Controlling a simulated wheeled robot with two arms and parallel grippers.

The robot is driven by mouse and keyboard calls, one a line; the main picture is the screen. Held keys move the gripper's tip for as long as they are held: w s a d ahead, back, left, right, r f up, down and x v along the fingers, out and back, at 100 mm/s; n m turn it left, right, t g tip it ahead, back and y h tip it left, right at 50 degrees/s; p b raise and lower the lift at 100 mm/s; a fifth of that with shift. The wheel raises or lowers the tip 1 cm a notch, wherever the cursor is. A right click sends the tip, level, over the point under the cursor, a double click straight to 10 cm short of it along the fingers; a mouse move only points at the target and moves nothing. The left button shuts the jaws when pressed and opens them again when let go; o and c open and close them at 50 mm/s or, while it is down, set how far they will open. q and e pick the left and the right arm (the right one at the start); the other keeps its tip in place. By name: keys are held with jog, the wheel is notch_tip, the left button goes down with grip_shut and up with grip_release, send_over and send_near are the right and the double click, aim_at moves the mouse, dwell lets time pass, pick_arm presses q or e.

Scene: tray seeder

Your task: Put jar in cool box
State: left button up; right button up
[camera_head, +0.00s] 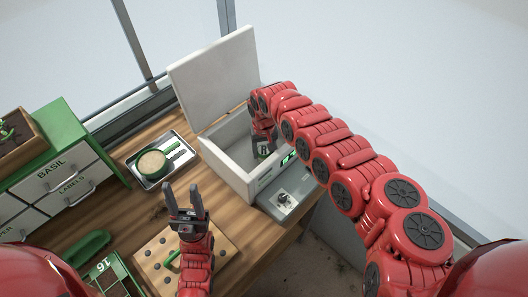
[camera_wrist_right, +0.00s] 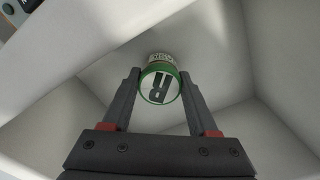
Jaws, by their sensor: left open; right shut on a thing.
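The cool box (camera_head: 222,167) is a white box with its lid (camera_head: 214,78) standing open, at the middle of the head view. My right gripper (camera_wrist_right: 161,90) reaches down into it and is shut on the jar (camera_wrist_right: 160,85). The jar has a green-rimmed lid with a dark letter on white, and a printed label shows beyond it. White box walls surround it in the right wrist view. I cannot tell whether the jar touches the box floor. My left gripper (camera_head: 186,204) is open and empty, above the wooden board at the front.
A green-topped drawer cabinet (camera_head: 60,142) stands at the left. A pegged board (camera_head: 222,247) and a green holder (camera_head: 117,272) are in front. A grey control panel (camera_head: 285,200) adjoins the box.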

aim_at(264, 151)
jog(key=shift+f, duration=0.2)
jog(key=o, duration=1.4)
jog(key=shift+r, duration=0.1)
notch_tip(264, 151, up, 12)
jog(key=p, duration=0.8)
jog(key=shift+r, duration=0.1)
jog(key=shift+s, duration=0.1)
